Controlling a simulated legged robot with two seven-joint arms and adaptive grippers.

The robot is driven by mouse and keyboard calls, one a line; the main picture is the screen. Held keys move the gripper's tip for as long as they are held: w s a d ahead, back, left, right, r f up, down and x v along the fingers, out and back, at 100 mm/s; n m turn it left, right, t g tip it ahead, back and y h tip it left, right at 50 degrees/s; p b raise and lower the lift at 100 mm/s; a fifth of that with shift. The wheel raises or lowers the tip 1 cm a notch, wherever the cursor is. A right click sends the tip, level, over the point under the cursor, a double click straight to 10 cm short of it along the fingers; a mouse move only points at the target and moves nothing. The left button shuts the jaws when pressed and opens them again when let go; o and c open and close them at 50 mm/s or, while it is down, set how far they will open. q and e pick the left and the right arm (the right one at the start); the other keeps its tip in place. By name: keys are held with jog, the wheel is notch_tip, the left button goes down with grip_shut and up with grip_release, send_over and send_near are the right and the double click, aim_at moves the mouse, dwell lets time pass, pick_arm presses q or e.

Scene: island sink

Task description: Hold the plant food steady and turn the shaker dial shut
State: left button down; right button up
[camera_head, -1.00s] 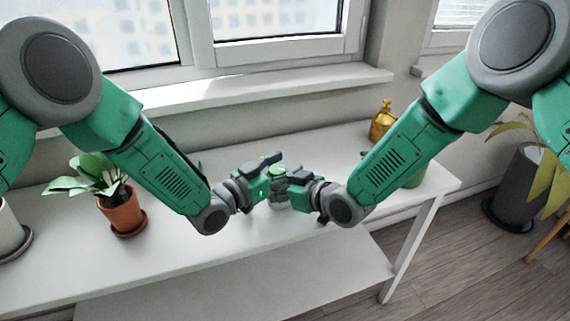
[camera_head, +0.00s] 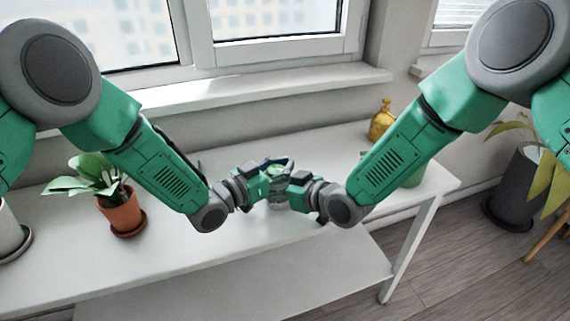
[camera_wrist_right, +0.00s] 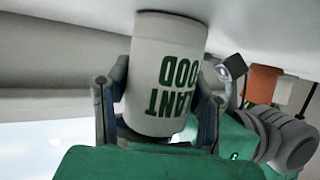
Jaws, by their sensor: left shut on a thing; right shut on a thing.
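The plant food can (camera_wrist_right: 165,75) is white with green lettering, which reads upside down in the right wrist view. My left gripper (camera_head: 272,180) is shut on the can from the left. My right gripper (camera_head: 285,170) is shut at its upper part from the right. In the right wrist view the right gripper's fingers (camera_wrist_right: 155,105) flank the can near its top end. The dial's setting is hidden.
A potted plant (camera_head: 122,210) stands on the table at the left. A gold ornament (camera_head: 382,122) and a green pot (camera_head: 413,176) are at the right. The window sill (camera_head: 270,92) runs behind. The table front (camera_head: 180,248) is clear.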

pick_arm(q)
jog(key=m+g+h, duration=0.1)
jog(key=g, duration=0.1)
jog(key=m+g+h, duration=0.1)
jog(key=m+g, duration=0.1)
jog(key=m+g+h, duration=0.1)
jog(key=g, duration=0.1)
jog(key=shift+s, duration=0.25)
pick_arm(e)
jog(key=shift+w+d, duration=0.25)
jog(key=shift+d, duration=0.15)
pick_arm(q)
jog(key=shift+s+f+m+g+h, duration=0.1)
jog(key=shift+s+m+g+h, duration=0.05)
jog(key=shift+m+g, duration=0.9)
jog(key=shift+s+r+m+g+h, duration=0.1)
jog(key=shift+s+m+g+h, duration=0.1)
jog(key=shift+m+g, duration=0.85)
jog(key=shift+s+f+m+g+h, duration=0.15)
jog(key=shift+m+g, duration=0.35)
jog(key=shift+g, duration=1.4)
pick_arm(e)
jog(key=shift+s, duration=0.1)
